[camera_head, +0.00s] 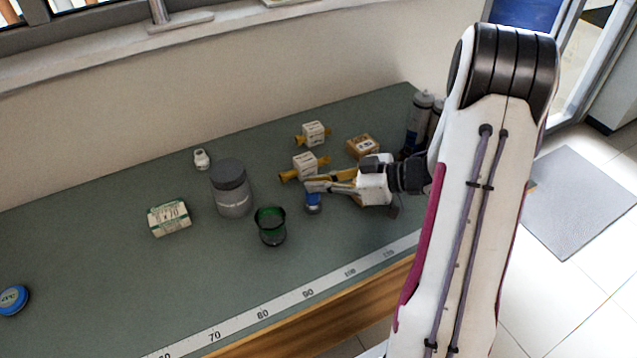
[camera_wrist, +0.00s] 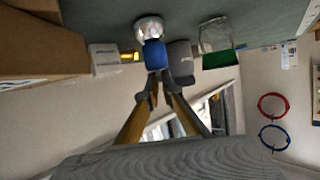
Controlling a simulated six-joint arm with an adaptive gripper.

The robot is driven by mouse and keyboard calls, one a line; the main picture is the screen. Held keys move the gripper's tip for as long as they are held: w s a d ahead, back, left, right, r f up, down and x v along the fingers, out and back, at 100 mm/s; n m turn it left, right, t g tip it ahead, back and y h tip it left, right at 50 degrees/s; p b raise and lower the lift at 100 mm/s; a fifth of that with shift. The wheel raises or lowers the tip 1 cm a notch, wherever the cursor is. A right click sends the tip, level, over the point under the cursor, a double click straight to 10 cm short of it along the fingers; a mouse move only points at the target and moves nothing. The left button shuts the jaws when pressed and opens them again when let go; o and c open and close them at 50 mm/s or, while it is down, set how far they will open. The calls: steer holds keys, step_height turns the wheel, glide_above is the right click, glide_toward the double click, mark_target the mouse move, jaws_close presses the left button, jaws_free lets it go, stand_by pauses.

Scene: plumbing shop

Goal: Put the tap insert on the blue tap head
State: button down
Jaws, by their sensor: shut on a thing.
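The blue tap head (camera_head: 313,201) stands on the green bench, just below my fingertips. In the wrist view, which is upside down, the blue tap head (camera_wrist: 155,54) lies straight ahead of the tips, with a silvery round part (camera_wrist: 148,28) at its far side. My gripper (camera_head: 313,187) reaches in from the right, its yellow fingers nearly level. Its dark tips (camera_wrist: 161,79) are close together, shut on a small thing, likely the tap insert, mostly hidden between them. I cannot tell whether the held thing touches the tap head.
A green glass (camera_head: 270,227) and grey jar (camera_head: 232,190) stand left of the tap head. White-and-yellow parts (camera_head: 304,165) and a small cardboard box (camera_head: 362,147) lie behind. A printed carton (camera_head: 169,218) is further left. The front ruler strip (camera_head: 285,303) is clear.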

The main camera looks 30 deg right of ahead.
steer(key=shift+f, duration=0.25)
steer(key=c, duration=2.2)
jaws_free()
steer(key=shift+c, duration=0.2)
steer(key=shift+r, duration=0.1)
steer(key=shift+s+d+r, duration=0.1)
steer(key=v, duration=1.1)
steer(key=shift+s+d, duration=0.3)
